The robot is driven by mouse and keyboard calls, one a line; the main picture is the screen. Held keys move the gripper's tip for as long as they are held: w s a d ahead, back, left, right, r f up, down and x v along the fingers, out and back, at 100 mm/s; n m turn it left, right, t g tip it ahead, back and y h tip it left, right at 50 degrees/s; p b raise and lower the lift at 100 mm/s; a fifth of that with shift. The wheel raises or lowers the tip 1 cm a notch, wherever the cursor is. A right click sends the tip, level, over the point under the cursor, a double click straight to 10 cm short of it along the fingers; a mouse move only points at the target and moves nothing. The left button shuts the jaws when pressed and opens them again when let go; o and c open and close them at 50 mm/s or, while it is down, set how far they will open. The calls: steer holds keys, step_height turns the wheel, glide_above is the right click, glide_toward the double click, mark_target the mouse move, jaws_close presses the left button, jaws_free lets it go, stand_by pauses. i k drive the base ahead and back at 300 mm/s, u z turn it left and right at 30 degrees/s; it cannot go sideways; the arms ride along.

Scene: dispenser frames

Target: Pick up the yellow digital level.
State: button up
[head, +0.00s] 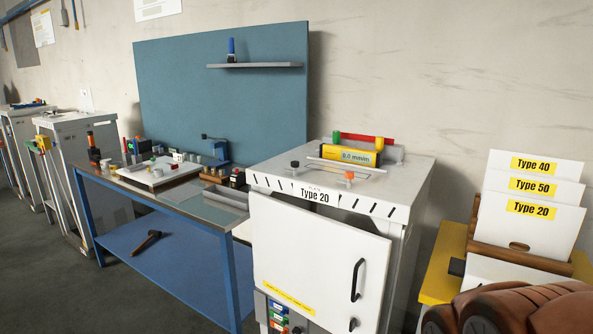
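The yellow digital level (350,155) lies on the top of the white Type 20 cabinet (405,168), right of the middle in the head view. It is a yellow bar with dark ends and a pale display reading "0.0 mm/m". It lies lengthwise across the rear half of the cabinet top. A thin light rod lies in front of it.
A red-handled tool with green and yellow ends (365,139) sits close behind the level. Black and orange knobs (295,164) stand in front. A blue workbench (180,262) with small tools is left; a yellow stand with Type cards (533,187) is right.

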mark_target(367, 158)
steer(key=z, duration=0.05)
steer(key=k, duration=0.6)
steer(key=z, duration=0.3)
steer(key=i, duration=1.5)
steer(key=u, duration=0.65)
